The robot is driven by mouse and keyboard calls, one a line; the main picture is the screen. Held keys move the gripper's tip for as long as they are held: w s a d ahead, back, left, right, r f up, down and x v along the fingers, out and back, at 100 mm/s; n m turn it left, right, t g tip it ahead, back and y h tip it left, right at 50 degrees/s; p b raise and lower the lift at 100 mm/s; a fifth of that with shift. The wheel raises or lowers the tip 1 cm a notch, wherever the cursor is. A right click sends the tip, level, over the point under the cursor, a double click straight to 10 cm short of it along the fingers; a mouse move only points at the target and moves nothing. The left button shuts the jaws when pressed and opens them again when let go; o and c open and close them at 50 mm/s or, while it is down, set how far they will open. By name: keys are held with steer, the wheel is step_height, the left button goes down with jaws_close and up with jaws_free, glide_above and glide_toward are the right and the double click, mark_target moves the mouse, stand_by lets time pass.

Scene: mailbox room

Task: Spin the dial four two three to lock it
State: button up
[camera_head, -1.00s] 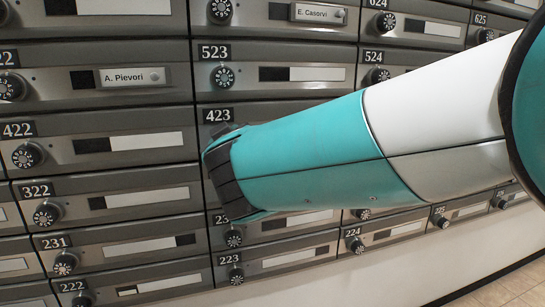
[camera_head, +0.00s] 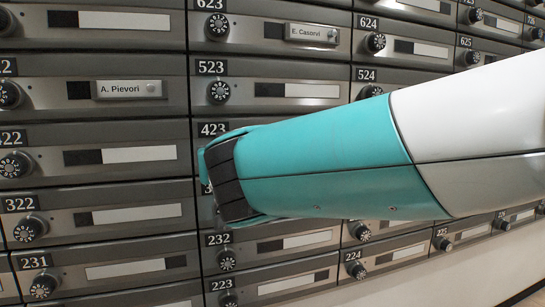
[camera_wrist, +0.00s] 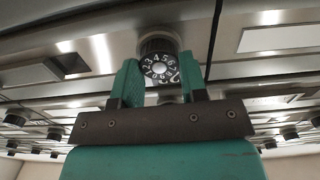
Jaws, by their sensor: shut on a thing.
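The mailbox with the plate 423 (camera_head: 213,130) is in the middle of the head view. My teal gripper (camera_head: 203,172) reaches its front just below that plate and hides its dial and much of its face. In the wrist view, the black round dial (camera_wrist: 160,66) with white digits and a pale centre sits between the two green fingers of my gripper (camera_wrist: 158,72). The fingers are shut on it from both sides. The exact setting cannot be read.
Mailbox 523 (camera_head: 211,67) with its own dial (camera_head: 218,91) is just above. Mailbox 232 (camera_head: 219,239) is below, and mailbox 422 (camera_head: 13,138) is to the left. My arm crosses in front of the mailboxes to the right. Bare floor shows at the lower right.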

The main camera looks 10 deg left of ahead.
steer(key=shift+f, duration=0.1)
steer(key=o, duration=0.9)
steer(key=v, duration=1.7)
steer(key=shift+s, duration=0.2)
